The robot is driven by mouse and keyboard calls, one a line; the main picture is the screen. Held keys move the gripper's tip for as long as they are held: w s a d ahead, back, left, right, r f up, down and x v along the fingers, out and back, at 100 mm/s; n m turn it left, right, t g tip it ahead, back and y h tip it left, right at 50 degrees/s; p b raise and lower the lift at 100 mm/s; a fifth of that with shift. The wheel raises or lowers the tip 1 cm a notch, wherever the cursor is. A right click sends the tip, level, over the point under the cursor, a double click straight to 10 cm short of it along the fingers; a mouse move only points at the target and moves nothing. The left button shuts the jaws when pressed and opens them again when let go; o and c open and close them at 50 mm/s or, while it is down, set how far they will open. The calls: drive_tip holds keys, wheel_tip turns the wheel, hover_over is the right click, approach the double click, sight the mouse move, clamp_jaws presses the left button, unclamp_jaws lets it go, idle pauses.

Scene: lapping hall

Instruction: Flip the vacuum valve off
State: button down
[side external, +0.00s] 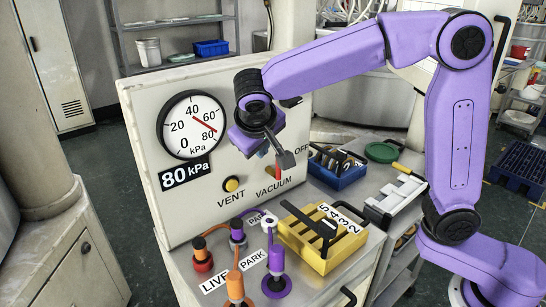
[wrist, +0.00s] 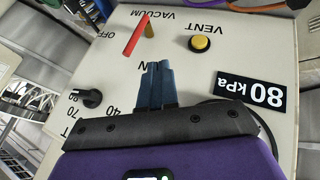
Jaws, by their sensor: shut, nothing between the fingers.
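The vacuum valve's red lever (wrist: 136,36) rises from a brass stem on the white panel, above the word VACUUM. Its free end lies between the ON and OFF markings, nearer ON; the ON label is partly covered by my fingers. In the side view the lever (side external: 269,173) shows just left of and below my fingers. My gripper (side external: 287,159) is shut and empty in front of the panel. In the wrist view my gripper (wrist: 155,66) is beside the lever, on the VENT side; a gap shows between them. The dial gauge (side external: 192,125) needle points near 80.
A yellow VENT button (side external: 231,184) and an 80 kPa plate (side external: 185,175) are on the panel. A black knob (wrist: 90,98) sits beyond OFF. Below stand a yellow rack (side external: 322,240), a blue bin (side external: 337,168) and coloured hose fittings (side external: 276,262).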

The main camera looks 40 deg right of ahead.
drive_tip(key=shift+f, duration=0.1)
drive_tip(key=w+d+f, duration=0.5)
drive_tip(key=d+f, duration=0.2)
drive_tip(key=shift+w+d+f, duration=0.15)
drive_tip(key=shift+d+f, duration=0.25)
drive_tip(key=shift+d, duration=0.1)
idle(0.4)
drive_tip(key=shift+d+y, duration=0.15)
drive_tip(key=shift+y, duration=0.45)
